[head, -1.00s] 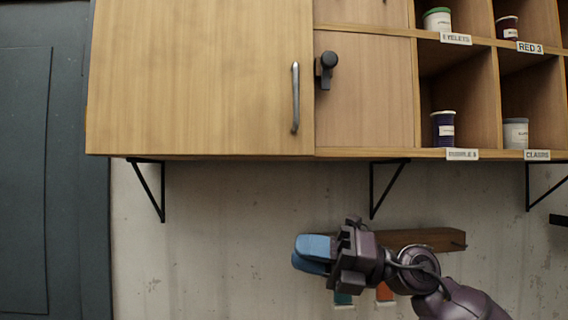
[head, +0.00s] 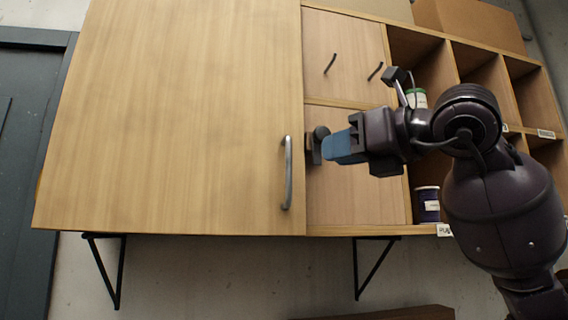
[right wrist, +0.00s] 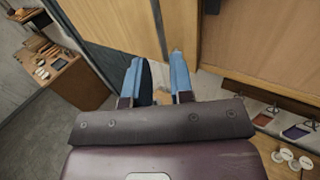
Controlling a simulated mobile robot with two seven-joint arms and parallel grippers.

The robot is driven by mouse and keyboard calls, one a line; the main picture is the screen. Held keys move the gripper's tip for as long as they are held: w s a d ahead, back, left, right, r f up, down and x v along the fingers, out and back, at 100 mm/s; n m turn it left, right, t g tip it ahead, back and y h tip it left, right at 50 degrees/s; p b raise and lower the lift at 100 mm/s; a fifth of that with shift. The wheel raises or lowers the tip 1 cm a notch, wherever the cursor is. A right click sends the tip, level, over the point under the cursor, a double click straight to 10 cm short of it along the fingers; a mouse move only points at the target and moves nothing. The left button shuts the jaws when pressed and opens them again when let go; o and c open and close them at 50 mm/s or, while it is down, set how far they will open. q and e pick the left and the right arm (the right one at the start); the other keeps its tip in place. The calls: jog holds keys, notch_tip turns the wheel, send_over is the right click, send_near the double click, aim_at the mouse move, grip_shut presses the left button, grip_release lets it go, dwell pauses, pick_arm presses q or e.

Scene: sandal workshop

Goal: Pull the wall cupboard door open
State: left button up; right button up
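The wall cupboard door (head: 170,110) is a large pale wood panel and looks closed. Its grey metal bar handle (head: 288,172) stands upright near the right edge. My right gripper (head: 333,148) is just right of the handle, apart from it in the picture, with its blue fingers pointing left. In the right wrist view the two fingers (right wrist: 156,75) are spread with a gap between them and nothing held. A thin upright grey bar, likely the handle (right wrist: 159,28), shows ahead of the gap. My left gripper is out of view.
A dark knob-like fitting (head: 314,146) sits between the handle and my right fingers. Open cubbies with a purple-blue jar (head: 426,204) and a green-lidded jar (head: 416,98) lie behind my right arm. A dark grey door (head: 28,120) is at the far left.

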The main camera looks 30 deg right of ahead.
jog(key=p, duration=0.3)
send_over(289, 195)
jog(key=shift+w+d, duration=0.15)
jog(key=shift+w, duration=0.1)
grip_shut()
